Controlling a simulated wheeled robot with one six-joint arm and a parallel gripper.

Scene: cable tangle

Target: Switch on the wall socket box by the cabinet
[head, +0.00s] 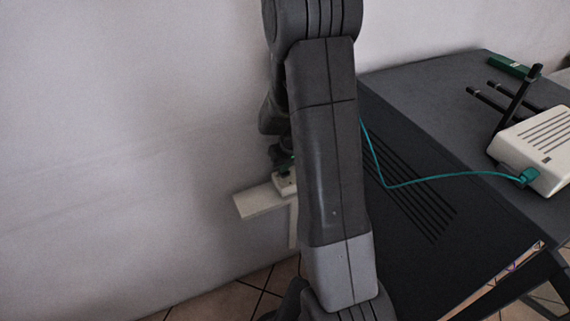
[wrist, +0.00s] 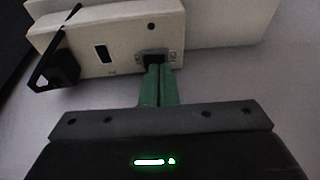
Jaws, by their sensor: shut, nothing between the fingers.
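The cream wall socket box (wrist: 125,35) fills the upper left of the wrist view. On its face are a dark slot, a small round hole and a black part in a metal surround (wrist: 144,57), which looks like the switch. My gripper (wrist: 158,68) is shut and empty, its green fingers pointing at that black part. The fingertips overlap it in the picture; I cannot tell whether they touch it. The switch's position is not readable. In the head view the socket box (head: 285,184) shows only partly beside my arm, with my gripper (head: 284,168) just above it.
A black plug (wrist: 57,71) sits at the box's left in the wrist view. A pale ledge (head: 258,202) is on the wall. The dark cabinet (head: 425,115) stands to the right, carrying a white router (head: 540,150) with a teal cable (head: 435,180) that runs behind my arm.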

